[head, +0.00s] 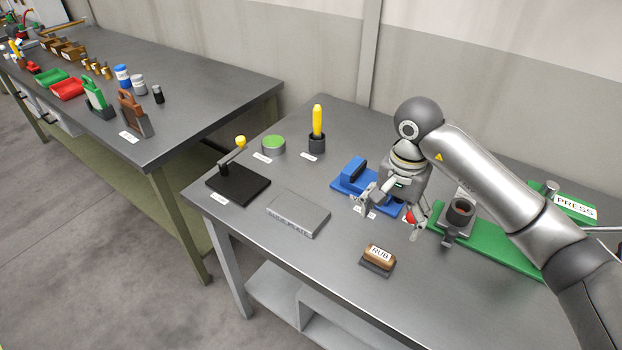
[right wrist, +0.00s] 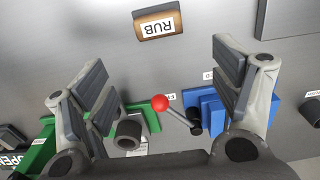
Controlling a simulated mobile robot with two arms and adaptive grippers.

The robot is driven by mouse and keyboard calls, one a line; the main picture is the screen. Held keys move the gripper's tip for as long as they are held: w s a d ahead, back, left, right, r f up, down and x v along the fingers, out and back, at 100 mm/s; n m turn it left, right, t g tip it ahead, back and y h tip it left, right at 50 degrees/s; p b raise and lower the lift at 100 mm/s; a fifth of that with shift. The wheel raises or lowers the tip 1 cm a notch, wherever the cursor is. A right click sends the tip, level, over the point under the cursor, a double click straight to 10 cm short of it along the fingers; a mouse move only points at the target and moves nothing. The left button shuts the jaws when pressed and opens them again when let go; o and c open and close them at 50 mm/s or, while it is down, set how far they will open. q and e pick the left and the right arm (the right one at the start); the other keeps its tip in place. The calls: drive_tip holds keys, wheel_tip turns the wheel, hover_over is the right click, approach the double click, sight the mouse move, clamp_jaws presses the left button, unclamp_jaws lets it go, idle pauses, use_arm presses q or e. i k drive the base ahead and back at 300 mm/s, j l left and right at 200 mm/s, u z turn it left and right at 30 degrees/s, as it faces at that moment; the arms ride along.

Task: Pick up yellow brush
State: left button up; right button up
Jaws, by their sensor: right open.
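The yellow brush (head: 317,119) stands upright in a small dark round holder (head: 316,144) on the near table, with a white label in front of it. Only its yellow upper part shows. My right gripper (head: 391,216) is open and empty above the table, to the right of the brush and nearer to me. Its spread fingers also show in the right wrist view (right wrist: 163,85), where the brush is not seen. My left gripper is not in view.
A blue device (head: 352,177) and a red-knobbed lever (right wrist: 160,103) lie close below my right gripper. A RUB block (head: 378,258), grey plate (head: 297,214), black base with a yellow-knobbed lever (head: 238,184) and green-topped tin (head: 273,145) stand around. A green press (head: 490,245) is at right.

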sight(317, 114)
drive_tip(key=i+j, duration=0.35)
drive_tip(key=i+j+z, duration=0.15)
drive_tip(key=i+j, duration=0.2)
drive_tip(key=j, duration=0.15)
drive_tip(key=i+j, duration=0.35)
drive_tip(key=j, duration=0.15)
drive_tip(key=i+j+z, duration=0.15)
drive_tip(key=i+j, duration=0.2)
drive_tip(key=j, duration=0.1)
